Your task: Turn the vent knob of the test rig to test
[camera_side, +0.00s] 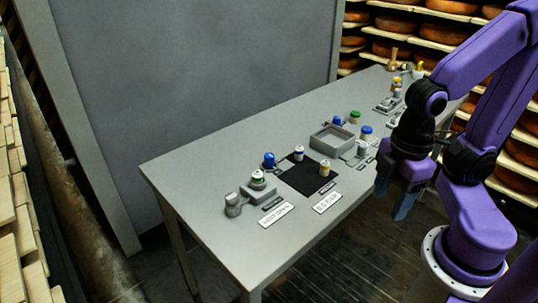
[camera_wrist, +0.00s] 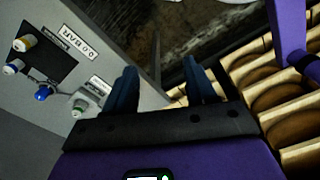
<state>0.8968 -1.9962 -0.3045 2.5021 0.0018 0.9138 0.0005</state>
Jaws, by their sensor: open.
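The test rig (camera_side: 258,191) is a small grey block near the left front end of the table, with a white and green capped piece on top. A grey rounded part, perhaps the vent knob (camera_side: 233,204), sits beside it; its setting is too small to tell. One sign (camera_side: 276,215) seems to read vent open, and another sign (camera_side: 327,202) reads 0.0 BAR. The rig also shows in the wrist view (camera_wrist: 88,103), left of my fingers. My gripper (camera_side: 394,199) is open and empty, off the table's front edge and well right of the rig.
A black mat (camera_side: 296,183) holds small capped containers. A blue-capped piece (camera_side: 269,159) stands by the rig. A grey tray (camera_side: 332,138) and more small fixtures (camera_side: 388,104) stand farther right. Cheese shelves (camera_side: 443,39) are behind. The table's back left is clear.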

